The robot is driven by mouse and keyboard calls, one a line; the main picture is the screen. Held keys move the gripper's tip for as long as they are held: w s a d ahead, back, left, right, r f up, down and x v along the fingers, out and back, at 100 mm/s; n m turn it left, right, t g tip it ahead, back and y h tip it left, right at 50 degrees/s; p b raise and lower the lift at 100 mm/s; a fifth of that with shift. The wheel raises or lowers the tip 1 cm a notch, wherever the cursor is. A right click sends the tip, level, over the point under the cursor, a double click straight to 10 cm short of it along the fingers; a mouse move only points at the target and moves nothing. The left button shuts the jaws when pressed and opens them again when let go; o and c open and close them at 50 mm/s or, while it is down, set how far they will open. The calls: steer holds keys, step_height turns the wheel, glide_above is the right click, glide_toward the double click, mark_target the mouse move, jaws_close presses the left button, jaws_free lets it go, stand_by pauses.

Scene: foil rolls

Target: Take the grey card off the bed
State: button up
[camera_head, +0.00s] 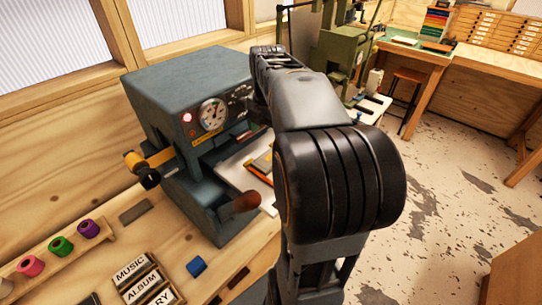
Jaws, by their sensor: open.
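The blue-grey press (190,100) stands on the wooden bench at left, with a dial and a lit red lamp on its front. Its pale bed (236,174) sticks out to the right below the head. On the bed lies an orange strip (259,172) with a small dull yellowish-grey flat piece beside it. My arm covers the right part of the bed, and I cannot make out the grey card for sure. My arm's far end reaches up beside the press head. My gripper's fingers do not show; the arm hides them.
A roll of gold foil (160,157) and a brown-handled lever (240,203) stick out from the press. Coloured rolls (60,246), labelled blocks (146,282), a blue cube (197,266) and a dark grey flat piece (136,211) are on the bench. A green machine (340,55) stands behind; floor is open at right.

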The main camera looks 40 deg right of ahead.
mark_target(269, 159)
step_height(269, 159, down, 3)
steer(key=shift+d+f, duration=0.1)
steer(key=shift+f, duration=0.1)
steer(key=shift+s+a+f+p, duration=0.1)
steer(key=shift+f+p, duration=0.15)
steer(key=shift+f, duration=1.1)
steer(key=shift+s+a+f+p, duration=0.1)
steer(key=shift+f+p, duration=0.1)
steer(key=shift+f, duration=1.1)
steer(key=shift+c, duration=0.3)
steer(key=c, duration=1)
steer(key=shift+o, duration=0.2)
